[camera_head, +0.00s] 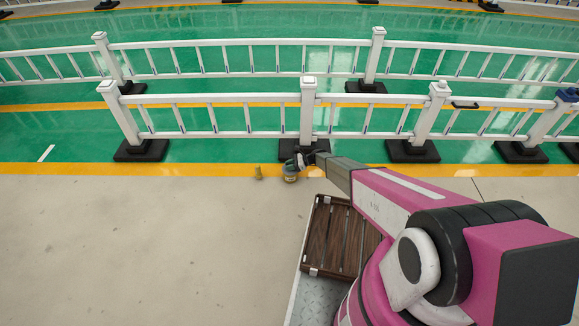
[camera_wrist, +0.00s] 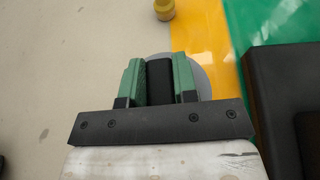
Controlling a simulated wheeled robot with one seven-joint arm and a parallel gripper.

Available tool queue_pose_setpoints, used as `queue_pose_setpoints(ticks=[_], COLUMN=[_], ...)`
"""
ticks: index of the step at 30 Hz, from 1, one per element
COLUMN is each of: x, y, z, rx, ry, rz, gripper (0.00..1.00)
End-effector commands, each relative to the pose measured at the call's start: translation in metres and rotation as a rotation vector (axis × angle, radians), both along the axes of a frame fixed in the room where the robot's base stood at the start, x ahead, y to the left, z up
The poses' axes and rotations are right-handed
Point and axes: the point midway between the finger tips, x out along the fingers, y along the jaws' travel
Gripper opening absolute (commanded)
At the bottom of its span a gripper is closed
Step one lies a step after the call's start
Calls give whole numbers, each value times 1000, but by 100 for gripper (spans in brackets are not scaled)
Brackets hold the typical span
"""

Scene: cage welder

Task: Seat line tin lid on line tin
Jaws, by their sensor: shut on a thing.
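My gripper (camera_wrist: 159,82) has green fingers shut on a dark upright grip. Below it a round grey disc shows, which looks like the line tin lid (camera_wrist: 206,82); the fingers hide most of it. In the head view my gripper (camera_head: 300,160) is low at the near side of the fence, right above a small round grey and yellowish thing (camera_head: 290,176), apparently the line tin with the lid over it. I cannot tell whether the lid touches the tin.
A small yellow pot (camera_head: 258,172) stands left of the gripper, also at the top of the wrist view (camera_wrist: 164,9). A white fence (camera_head: 210,115) on black feet (camera_head: 300,148) stands just behind, along a yellow floor stripe (camera_head: 150,169). The concrete at left is clear.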

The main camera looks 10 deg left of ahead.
Motion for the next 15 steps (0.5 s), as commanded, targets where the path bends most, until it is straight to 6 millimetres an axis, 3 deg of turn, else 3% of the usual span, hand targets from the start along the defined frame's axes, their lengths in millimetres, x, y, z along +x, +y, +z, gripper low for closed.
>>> queue_pose_setpoints(ticks=[14,15], x=[0,0], y=[0,0], z=[-5,-5], rx=[0,0], ry=[0,0], rz=[0,0], gripper=[4,40])
